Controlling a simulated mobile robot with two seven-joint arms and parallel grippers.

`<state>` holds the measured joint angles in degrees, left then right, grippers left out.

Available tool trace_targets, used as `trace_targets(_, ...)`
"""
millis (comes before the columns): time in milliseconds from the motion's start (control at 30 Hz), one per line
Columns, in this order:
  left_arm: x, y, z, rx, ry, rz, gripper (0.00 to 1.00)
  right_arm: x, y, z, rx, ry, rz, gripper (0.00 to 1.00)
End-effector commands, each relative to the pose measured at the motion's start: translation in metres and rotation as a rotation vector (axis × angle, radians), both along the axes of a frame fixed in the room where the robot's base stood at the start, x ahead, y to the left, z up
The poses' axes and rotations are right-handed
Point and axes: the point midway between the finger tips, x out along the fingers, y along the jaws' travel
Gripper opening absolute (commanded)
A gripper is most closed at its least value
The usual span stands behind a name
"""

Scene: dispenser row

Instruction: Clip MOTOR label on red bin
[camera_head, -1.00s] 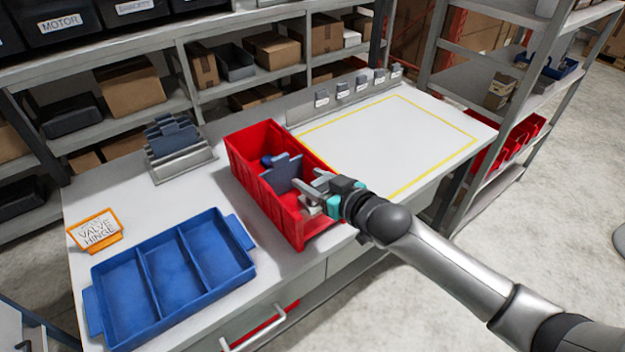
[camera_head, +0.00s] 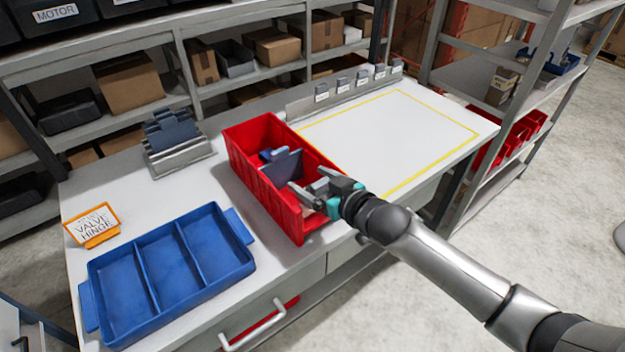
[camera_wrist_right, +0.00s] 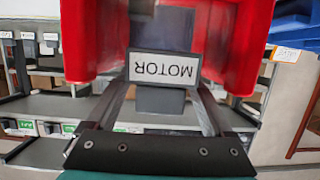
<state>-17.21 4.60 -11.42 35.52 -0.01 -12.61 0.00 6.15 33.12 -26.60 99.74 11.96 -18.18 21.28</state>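The red bin (camera_head: 240,165) stands on the bench with its low front end toward my right gripper (camera_head: 312,188). A dark grey divider (camera_head: 281,167) stands inside it. In the right wrist view, the MOTOR label (camera_wrist_right: 164,69), white on a grey clip and upside down in the picture, is at the front of the red bin (camera_wrist_right: 238,45). My right gripper's fingers (camera_wrist_right: 163,100) are apart on either side of the clip, with a gap at each side. Whether the clip is fully seated cannot be told. The label is hidden in the head view. My left gripper is not in view.
A blue tray (camera_head: 172,270) and an orange VALVE HINGE sign (camera_head: 93,226) are at the left. A divider rack (camera_head: 178,158) stands behind them. Several label clips (camera_head: 342,85) line the back edge. The yellow-outlined area (camera_head: 395,135) is clear.

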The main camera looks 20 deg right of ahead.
Motion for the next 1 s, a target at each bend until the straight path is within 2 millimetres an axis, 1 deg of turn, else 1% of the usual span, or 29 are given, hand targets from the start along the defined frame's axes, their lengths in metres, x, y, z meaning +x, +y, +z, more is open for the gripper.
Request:
trace_targets(267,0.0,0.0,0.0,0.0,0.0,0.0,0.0,-0.001,0.0,0.0,0.0,0.001,0.0,0.89)
trace_targets(433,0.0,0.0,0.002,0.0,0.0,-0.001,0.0,-0.01,-0.004,0.002,0.0,0.002,-0.001,0.89)
trace_targets(1000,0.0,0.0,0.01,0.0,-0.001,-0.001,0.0,-0.083,-0.032,0.027,-0.002,0.002,0.0,0.89)
